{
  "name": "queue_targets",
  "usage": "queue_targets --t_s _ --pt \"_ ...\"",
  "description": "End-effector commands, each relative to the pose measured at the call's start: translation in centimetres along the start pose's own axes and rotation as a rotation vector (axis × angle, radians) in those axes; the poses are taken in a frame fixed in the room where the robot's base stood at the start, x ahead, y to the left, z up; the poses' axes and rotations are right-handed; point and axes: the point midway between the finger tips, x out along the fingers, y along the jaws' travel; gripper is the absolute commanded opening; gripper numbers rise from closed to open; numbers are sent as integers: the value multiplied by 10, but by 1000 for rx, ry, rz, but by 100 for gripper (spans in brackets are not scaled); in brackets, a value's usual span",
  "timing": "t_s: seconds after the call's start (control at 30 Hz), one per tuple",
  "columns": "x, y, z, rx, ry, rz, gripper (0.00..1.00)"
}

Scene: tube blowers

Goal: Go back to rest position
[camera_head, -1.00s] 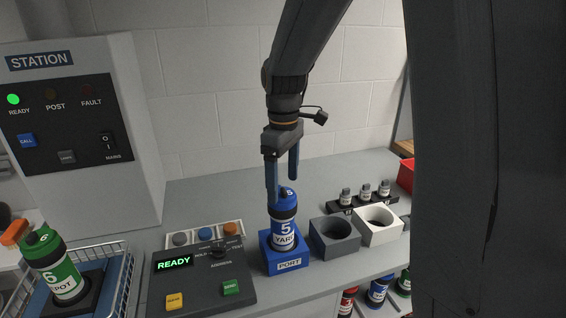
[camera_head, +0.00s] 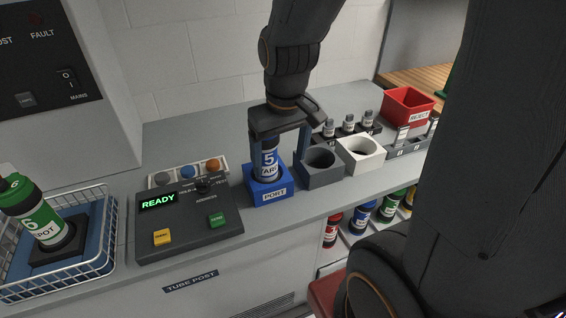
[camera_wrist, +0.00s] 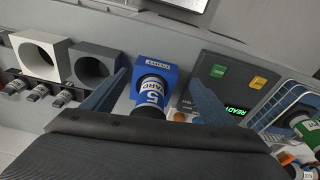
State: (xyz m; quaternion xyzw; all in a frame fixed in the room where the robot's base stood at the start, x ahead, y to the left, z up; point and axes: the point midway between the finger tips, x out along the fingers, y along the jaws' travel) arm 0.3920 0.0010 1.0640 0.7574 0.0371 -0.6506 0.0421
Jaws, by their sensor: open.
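My gripper (camera_head: 279,160) is open, pointing down over the blue tube marked 5 (camera_head: 269,161). The tube stands upright in the blue PORT block (camera_head: 272,193). In the head view the fingers show on either side of the tube, and the palm hides its cap. In the wrist view the tube (camera_wrist: 152,92) lies between the spread fingers, with gaps on both sides. The control box (camera_head: 187,226) beside the port has a green READY display.
Right of the port stand a grey holder (camera_head: 320,178) and a white holder (camera_head: 371,165), both empty. Behind them is a rack of small vials, with a red REJECT bin (camera_head: 408,106) further right. A wire basket (camera_head: 92,262) with a green tube marked 6 (camera_head: 40,218) stands left.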

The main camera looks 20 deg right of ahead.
Motion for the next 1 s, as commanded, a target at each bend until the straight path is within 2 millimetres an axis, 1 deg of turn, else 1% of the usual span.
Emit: queue_targets --t_s 0.03,0.1,0.2,0.43,0.5,0.57,0.8,0.9,1.0 --pt "7 -2 12 45 9 1 79" --pt "12 -3 22 90 20 1 79" --pt "15 -3 26 117 28 2 79" --pt "15 -3 26 117 28 2 79" --pt "18 -3 26 117 26 1 79" --pt "23 -3 26 116 22 1 79" --pt "61 -4 31 114 -16 -1 79" --pt "68 -4 32 114 -26 -2 79" --pt "66 -4 33 114 -27 -2 79"
